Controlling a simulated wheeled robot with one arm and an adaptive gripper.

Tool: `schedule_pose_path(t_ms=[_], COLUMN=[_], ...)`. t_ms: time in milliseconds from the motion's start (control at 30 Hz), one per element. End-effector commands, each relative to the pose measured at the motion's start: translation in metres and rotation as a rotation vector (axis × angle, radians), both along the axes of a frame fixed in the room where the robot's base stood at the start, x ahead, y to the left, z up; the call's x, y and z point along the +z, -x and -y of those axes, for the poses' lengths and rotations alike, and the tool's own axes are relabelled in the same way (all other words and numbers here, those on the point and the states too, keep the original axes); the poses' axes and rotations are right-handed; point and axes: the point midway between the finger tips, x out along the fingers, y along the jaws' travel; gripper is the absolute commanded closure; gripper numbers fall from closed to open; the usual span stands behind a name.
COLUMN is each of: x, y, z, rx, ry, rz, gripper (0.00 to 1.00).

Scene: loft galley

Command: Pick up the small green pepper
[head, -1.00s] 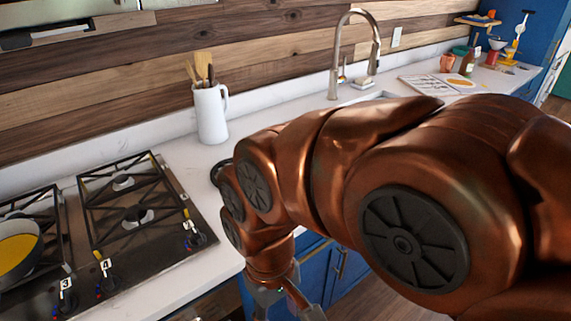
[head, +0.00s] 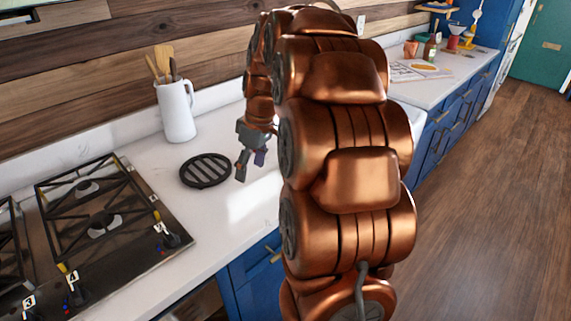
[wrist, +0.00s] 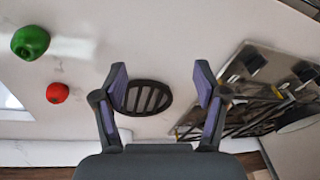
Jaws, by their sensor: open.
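The small green pepper (wrist: 30,42) lies on the white counter at the upper left of the wrist view. It does not show in the head view, where my arm covers part of the counter. My gripper (wrist: 161,82) is open and empty, its two purple-padded fingers spread apart. In the wrist view the pepper is well to the left of the fingers, outside the gap between them. In the head view my gripper (head: 250,168) is over the counter, just right of a round black trivet (head: 205,170).
A red tomato-like item (wrist: 57,92) lies near the pepper. The stove (head: 105,215) is at the left, and a white pitcher of utensils (head: 177,110) stands behind the trivet. A sink edge (wrist: 10,108) shows at the wrist view's left.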

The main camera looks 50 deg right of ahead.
Motion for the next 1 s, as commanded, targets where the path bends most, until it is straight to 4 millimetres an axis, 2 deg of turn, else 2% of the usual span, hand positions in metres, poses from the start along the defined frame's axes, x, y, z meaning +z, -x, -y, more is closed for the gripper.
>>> schedule_pose_path(t_ms=[33, 200, 300, 400, 567, 1000], x=[-0.004, -0.012, -0.015, -0.019, -0.022, -0.051], y=[-0.007, -0.021, -0.023, -0.022, -0.021, -0.030], z=[0.025, 0.097, 0.132, 0.156, 0.174, 0.171], rx=[0.000, 0.032, 0.047, 0.060, 0.070, 0.072], ry=[0.004, 0.025, 0.044, 0.055, 0.068, 0.068], rz=[0.022, 0.090, 0.121, 0.140, 0.155, 0.153], gripper=[0.28, 0.28, 0.28, 0.28, 0.28, 0.28])
